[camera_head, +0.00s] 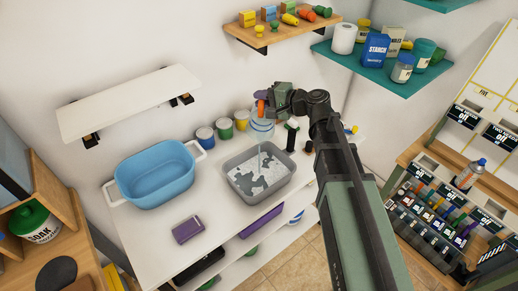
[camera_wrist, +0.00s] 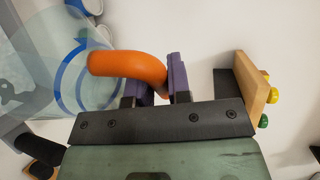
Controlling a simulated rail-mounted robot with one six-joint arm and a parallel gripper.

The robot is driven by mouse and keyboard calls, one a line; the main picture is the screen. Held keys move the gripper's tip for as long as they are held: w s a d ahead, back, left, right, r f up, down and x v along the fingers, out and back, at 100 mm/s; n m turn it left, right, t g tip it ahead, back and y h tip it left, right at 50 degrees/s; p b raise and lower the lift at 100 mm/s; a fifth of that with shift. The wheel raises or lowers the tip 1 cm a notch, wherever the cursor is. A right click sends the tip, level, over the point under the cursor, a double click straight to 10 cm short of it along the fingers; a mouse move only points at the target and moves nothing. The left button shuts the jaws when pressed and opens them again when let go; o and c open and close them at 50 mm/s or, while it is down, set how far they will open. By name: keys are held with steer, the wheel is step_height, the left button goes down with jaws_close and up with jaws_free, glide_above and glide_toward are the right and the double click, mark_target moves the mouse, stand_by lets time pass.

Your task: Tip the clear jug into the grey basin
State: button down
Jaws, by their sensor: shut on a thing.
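The clear jug (camera_head: 262,127) has blue bands and an orange handle. My gripper (camera_head: 267,102) is shut on that handle, and the jug hangs above the back part of the grey basin (camera_head: 232,192). A pale, clear streak runs from the jug down into the basin and looks like pouring liquid. The basin holds liquid with white patches. The wrist view shows my gripper's purple-lined jaws (camera_wrist: 156,85) around the curved orange handle, with the jug (camera_wrist: 75,70) at the left. Its exact tilt and liquid level are hard to tell.
A blue tub (camera_head: 155,177) stands left of the basin on the white table, with a purple block (camera_head: 188,229) in front. Several paint tins (camera_head: 224,127) line the wall behind. A white shelf (camera_head: 130,102) and a wooden shelf (camera_head: 290,33) hang above.

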steer(key=shift+s+r+n, duration=0.2)
steer(key=shift+s+n, duration=0.1)
steer(key=shift+s, duration=0.2)
